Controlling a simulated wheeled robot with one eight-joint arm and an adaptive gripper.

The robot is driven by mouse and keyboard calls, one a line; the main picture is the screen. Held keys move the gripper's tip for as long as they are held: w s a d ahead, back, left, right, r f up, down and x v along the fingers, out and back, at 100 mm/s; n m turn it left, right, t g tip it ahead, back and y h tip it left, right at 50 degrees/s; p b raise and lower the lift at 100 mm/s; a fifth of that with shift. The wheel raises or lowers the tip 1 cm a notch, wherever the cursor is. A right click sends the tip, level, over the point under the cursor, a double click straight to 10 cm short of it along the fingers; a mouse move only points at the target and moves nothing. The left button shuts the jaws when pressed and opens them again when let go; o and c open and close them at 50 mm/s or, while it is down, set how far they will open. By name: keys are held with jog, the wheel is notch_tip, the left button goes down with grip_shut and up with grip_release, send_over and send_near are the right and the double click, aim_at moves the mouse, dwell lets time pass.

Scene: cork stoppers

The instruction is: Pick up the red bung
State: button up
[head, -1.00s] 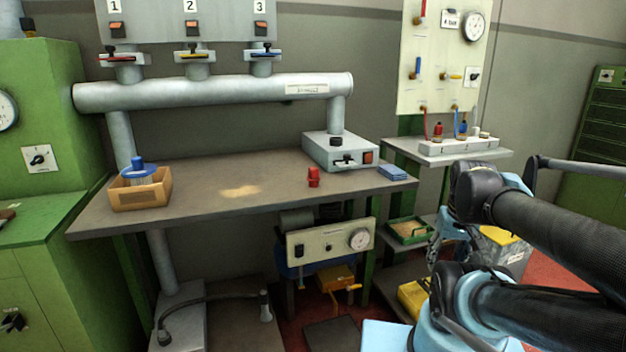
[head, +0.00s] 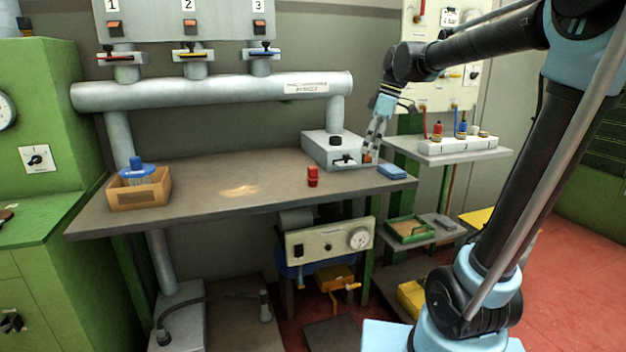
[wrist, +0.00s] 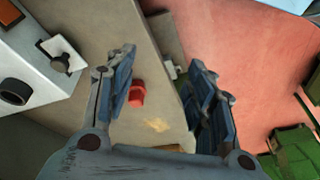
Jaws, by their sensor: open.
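The red bung (head: 313,176) stands on the brown workbench (head: 215,206) near its front edge, right of the middle. It also shows in the wrist view (wrist: 137,92), seen from above on the bench, partly beside the left finger. My gripper (head: 371,147) is open and empty. In the head view it hangs above the right end of the bench, to the right of the bung and apart from it. In the wrist view the two fingers of my gripper (wrist: 160,75) are spread wide with nothing between their tips.
A grey switch box (head: 328,151) stands at the back right of the bench, close to my gripper. A blue pad (head: 391,172) lies at the right edge. A wooden box (head: 153,193) holding a blue item stands at the left. The bench middle is clear.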

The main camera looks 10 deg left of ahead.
jog(key=w+a+r+n+g, duration=0.1)
jog(key=w+a+r+n, duration=0.15)
jog(key=a, duration=0.35)
jog(key=w+a+r+n, duration=0.1)
jog(key=w+a+n, duration=0.25)
jog(key=a, duration=0.25)
send_near(313, 175)
jog(key=shift+n+g+y, duration=0.3)
jog(key=shift+y, duration=0.1)
jog(key=f, duration=0.1)
jog(key=w+a+f, duration=0.1)
jog(key=f, duration=0.3)
jog(key=shift+w+a, duration=0.25)
jog(key=shift+x, duration=2.75)
jog(key=shift+s+d, duration=0.15)
jog(key=shift+d, duration=0.05)
jog(key=c, duration=0.9)
